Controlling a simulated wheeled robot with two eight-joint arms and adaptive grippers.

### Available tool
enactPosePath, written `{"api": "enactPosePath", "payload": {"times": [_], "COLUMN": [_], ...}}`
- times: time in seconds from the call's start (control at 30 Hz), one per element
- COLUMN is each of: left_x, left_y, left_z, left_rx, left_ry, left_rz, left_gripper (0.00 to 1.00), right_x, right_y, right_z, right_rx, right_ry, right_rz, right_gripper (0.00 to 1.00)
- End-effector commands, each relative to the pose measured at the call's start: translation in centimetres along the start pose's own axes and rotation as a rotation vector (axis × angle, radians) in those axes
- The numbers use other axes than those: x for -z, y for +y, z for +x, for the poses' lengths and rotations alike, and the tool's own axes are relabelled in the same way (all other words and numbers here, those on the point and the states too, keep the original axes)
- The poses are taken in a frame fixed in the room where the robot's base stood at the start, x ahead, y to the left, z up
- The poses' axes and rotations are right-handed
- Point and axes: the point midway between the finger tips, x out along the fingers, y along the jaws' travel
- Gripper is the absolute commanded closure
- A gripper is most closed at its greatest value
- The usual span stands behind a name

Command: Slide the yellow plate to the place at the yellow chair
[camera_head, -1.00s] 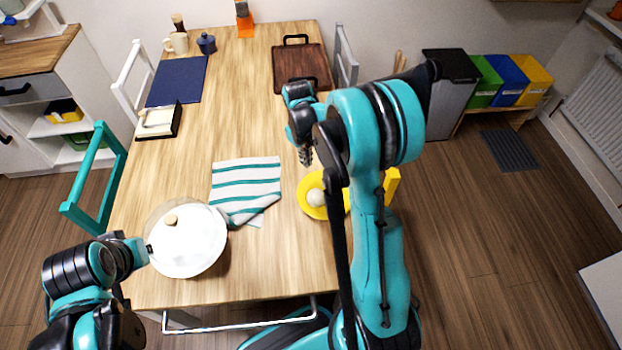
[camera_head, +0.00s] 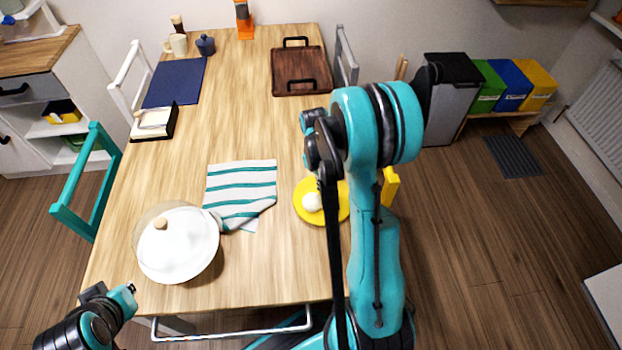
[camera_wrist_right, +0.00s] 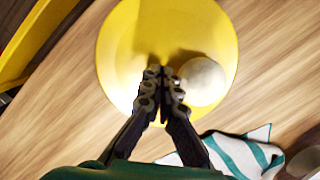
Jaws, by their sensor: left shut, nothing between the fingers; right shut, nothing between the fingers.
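The yellow plate (camera_head: 336,214) lies near the table's right edge, with a round white item (camera_head: 312,202) on it. The yellow chair (camera_head: 390,187) stands just beyond that edge, mostly hidden by my right arm. In the right wrist view the plate (camera_wrist_right: 125,55) fills the upper middle, and a yellow chair part (camera_wrist_right: 32,42) shows at upper left. My right gripper (camera_wrist_right: 164,72) is shut and empty, its tips over the plate beside the white item; I cannot tell whether they touch the plate. My left gripper (camera_head: 130,290) is shut and empty at the table's near left corner.
A striped towel (camera_head: 241,190) lies left of the plate. A white-lidded dish (camera_head: 180,255) stands at the near left. A brown tray (camera_head: 300,72) and a blue mat (camera_head: 175,82) lie farther back. The table's middle is clear.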

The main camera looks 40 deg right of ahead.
Motion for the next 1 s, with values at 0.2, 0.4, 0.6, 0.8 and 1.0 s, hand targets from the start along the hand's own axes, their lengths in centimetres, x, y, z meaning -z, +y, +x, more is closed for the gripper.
{"api": "enactPosePath", "payload": {"times": [0.2, 0.4, 0.6, 0.8, 1.0], "left_x": [-1.0, -1.2, -1.1, -1.1, -1.1], "left_y": [0.0, 0.0, 0.0, 0.0, 0.0], "left_z": [1.4, 1.6, 1.6, 1.6, 1.5], "left_rx": [0.0, 0.0, 0.0, 0.0, 0.0], "left_ry": [0.0, 0.0, 0.0, 0.0, 0.0], "left_rz": [0.0, 0.0, 0.0, 0.0, 0.0], "left_gripper": [1.0, 1.0, 1.0, 1.0, 1.0], "right_x": [-1.2, -1.1, -1.1, 0.0, 1.8], "right_y": [0.0, 0.0, -0.1, -0.1, -0.1], "right_z": [1.6, 1.9, 1.9, 1.7, 1.4], "right_rx": [0.0, 0.0, 0.001, 0.001, 0.001], "right_ry": [0.001, 0.001, 0.001, 0.003, 0.005], "right_rz": [0.0, 0.0, -0.001, -0.003, -0.002], "right_gripper": [1.0, 1.0, 1.0, 1.0, 1.0]}}
